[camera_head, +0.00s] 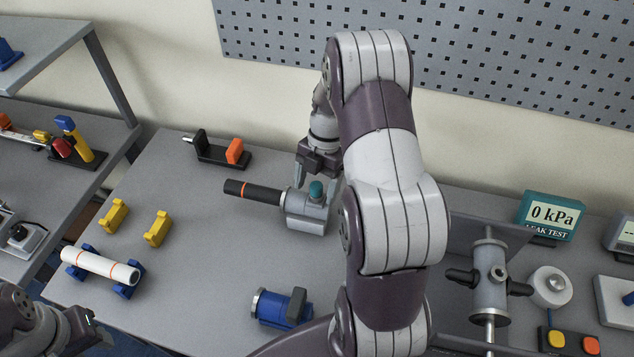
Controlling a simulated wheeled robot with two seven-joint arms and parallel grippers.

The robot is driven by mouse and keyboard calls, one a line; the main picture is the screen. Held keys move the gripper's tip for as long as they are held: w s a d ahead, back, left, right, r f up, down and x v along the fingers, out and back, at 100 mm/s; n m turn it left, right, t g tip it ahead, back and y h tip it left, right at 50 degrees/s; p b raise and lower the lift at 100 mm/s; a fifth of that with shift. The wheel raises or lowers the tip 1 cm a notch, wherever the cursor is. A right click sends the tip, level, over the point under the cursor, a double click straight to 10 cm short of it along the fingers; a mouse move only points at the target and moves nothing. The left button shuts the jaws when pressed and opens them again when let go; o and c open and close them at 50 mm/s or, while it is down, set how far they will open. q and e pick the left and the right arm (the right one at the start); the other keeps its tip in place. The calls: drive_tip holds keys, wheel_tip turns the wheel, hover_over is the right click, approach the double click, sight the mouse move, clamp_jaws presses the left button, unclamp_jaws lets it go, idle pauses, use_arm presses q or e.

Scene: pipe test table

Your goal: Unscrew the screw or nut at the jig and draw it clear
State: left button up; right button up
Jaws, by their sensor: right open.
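A grey block (306,215) stands on the table with a teal knob (316,190) on top. A black rod with an orange ring (252,191) sticks out of its left side. My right gripper (318,183) is open and points down at the teal knob, one finger to each side in the picture. I cannot tell if the fingers touch it. A black bracket (213,150) at the back holds an orange block (235,150) and a small silver screw-like pin (188,140). My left gripper (98,332) is at the lower left, partly cut off, away from these things.
A white pipe (100,265) lies on blue supports at the left, near two yellow holders (157,229). A blue cylinder fitting (281,308) lies at the front. The leak tester (551,214) and a clamp fixture (488,280) stand right. My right arm hides the middle.

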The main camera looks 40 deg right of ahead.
drive_tip(key=shift+m+t, duration=0.3)
drive_tip(key=shift+m, duration=0.9)
drive_tip(key=m+t+b, duration=0.1)
drive_tip(key=m, duration=0.4)
drive_tip(key=shift+f, duration=0.15)
drive_tip(key=shift+m+t, duration=0.3)
drive_tip(key=shift+m, duration=0.3)
drive_tip(key=shift+s+a+r, duration=0.1)
drive_tip(key=shift+r, duration=0.1)
drive_tip(key=shift+f+m+t+b, duration=0.2)
drive_tip(key=shift+m+t+b, duration=0.15)
drive_tip(key=shift+m, duration=0.85)
drive_tip(key=m, duration=0.2)
drive_tip(key=shift+r+m+t+h, duration=0.1)
drive_tip(key=shift+m+t+h, duration=0.2)
drive_tip(key=shift+t+h, duration=0.1)
drive_tip(key=shift+r+m, duration=0.1)
drive_tip(key=shift+m, duration=0.6)
